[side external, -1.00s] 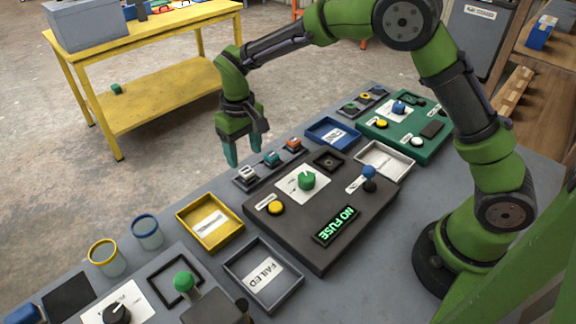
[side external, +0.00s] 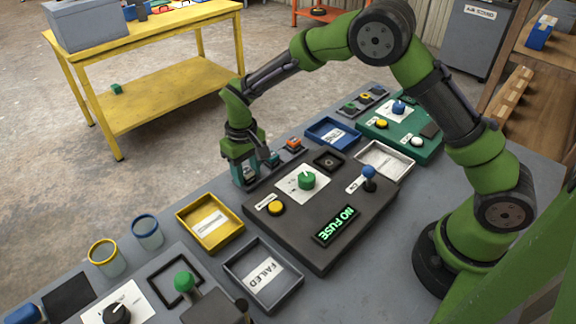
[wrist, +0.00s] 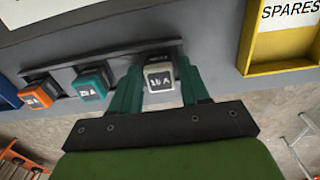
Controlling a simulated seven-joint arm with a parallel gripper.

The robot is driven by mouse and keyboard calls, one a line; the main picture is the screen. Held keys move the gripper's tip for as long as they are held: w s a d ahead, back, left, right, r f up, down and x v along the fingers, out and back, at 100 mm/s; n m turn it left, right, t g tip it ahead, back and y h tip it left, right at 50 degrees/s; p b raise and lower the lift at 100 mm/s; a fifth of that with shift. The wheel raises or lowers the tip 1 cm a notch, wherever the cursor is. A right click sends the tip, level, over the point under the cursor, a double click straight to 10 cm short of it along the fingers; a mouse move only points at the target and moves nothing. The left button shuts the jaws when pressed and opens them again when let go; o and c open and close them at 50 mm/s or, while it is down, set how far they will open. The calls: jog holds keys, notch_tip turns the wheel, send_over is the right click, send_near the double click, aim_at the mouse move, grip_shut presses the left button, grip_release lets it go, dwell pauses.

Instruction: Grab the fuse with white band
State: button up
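The fuse with white band (wrist: 159,76), marked 10 A, sits in the end slot of a dark rack in the wrist view. My gripper (wrist: 160,92) has one teal finger on each side of it. The fingers look open, with narrow gaps to the fuse. In the side view my gripper (side external: 245,178) is lowered over that end of the rack and hides the fuse. A teal fuse (wrist: 92,84) and an orange fuse (wrist: 40,93) stand in the same rack to the left in the wrist view.
A yellow tray (wrist: 252,68) marked SPARES lies right of the rack in the wrist view. In the side view, a dark console (side external: 345,200) reads NO FUSE. A grey FAILED tray (side external: 290,296), a blue tray (side external: 350,136) and a white tray (side external: 402,157) stand around it.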

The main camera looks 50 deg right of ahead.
jog(key=c, duration=0.7)
jog(key=shift+c, duration=0.2)
